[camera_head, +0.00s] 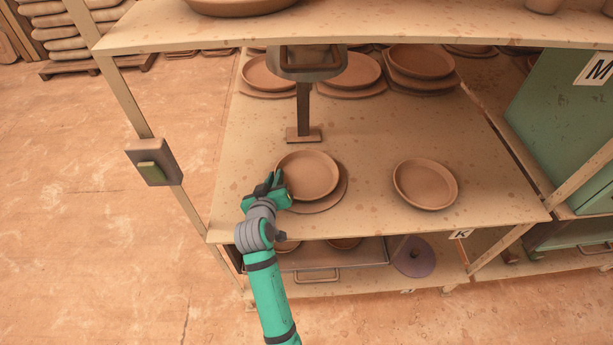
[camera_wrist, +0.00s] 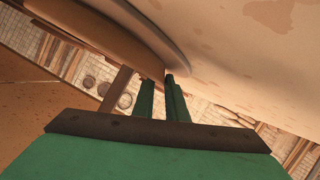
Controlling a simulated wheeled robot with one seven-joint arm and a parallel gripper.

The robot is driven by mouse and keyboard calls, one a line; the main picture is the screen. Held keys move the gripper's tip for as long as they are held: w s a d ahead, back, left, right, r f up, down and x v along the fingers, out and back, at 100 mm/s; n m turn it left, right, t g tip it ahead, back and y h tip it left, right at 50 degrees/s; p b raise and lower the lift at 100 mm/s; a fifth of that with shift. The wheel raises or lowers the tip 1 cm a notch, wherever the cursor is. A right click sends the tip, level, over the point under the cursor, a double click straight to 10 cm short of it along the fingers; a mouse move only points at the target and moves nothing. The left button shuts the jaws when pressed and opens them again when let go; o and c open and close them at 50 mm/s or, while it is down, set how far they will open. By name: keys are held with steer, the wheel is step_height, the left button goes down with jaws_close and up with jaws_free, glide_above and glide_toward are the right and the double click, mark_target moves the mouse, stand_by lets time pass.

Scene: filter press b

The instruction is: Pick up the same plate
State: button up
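A round brown plate (camera_head: 307,174) with a raised rim sits on a flat brown disc (camera_head: 331,200) near the front left of the shelf board. My gripper (camera_head: 272,189) is at the left rim of this plate. In the wrist view, my gripper's two green fingers (camera_wrist: 164,98) stand close together with a narrow gap. The brown rim (camera_wrist: 135,42) reaches down to the fingertips there. I cannot tell whether the fingers press on the rim. A second similar plate (camera_head: 425,184) lies alone to the right on the same board.
A post with a grey bracket (camera_head: 304,100) stands behind the plate. More plates (camera_head: 420,62) lie at the back. An upper shelf (camera_head: 370,24) overhangs the rear. A left upright carries a switch box (camera_head: 154,163). The board between the two front plates is clear.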

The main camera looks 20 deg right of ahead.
jaws_close()
steer(key=shift+r, duration=0.15)
